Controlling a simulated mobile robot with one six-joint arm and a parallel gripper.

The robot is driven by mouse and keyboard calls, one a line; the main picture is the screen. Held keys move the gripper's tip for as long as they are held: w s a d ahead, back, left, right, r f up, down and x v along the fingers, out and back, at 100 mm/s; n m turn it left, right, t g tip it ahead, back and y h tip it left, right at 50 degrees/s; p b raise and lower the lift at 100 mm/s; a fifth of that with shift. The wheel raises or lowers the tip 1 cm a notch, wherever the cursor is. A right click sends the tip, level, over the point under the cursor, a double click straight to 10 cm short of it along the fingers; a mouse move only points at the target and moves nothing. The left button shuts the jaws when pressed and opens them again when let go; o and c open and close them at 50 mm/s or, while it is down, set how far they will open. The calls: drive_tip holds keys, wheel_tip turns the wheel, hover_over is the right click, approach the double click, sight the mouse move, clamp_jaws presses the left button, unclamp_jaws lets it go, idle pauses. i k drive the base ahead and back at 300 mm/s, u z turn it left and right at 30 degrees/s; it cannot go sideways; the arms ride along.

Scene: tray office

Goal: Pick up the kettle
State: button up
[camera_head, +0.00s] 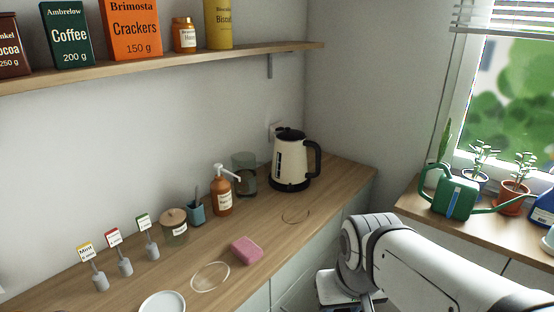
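The cream kettle (289,161) with a black lid, black base and black handle stands upright at the far end of the wooden counter, near the corner. Its handle faces right. My arm reaches in from the lower right, and its pale grey links show in front of the counter. My gripper is not in view, so whether it is open or shut does not show. Nothing is touching the kettle from the front.
A glass jar (244,174), orange soap bottle (222,197) and blue cup (196,213) stand left of the kettle on the counter (265,222). A pink sponge (246,250) lies nearer. A shelf (180,66) runs above. A green watering can (452,193) stands at right.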

sight(289, 164)
drive_tip(key=u, duration=3.15)
drive_tip(key=k, duration=1.35)
drive_tip(key=z, duration=1.8)
drive_tip(key=i, duration=1.05)
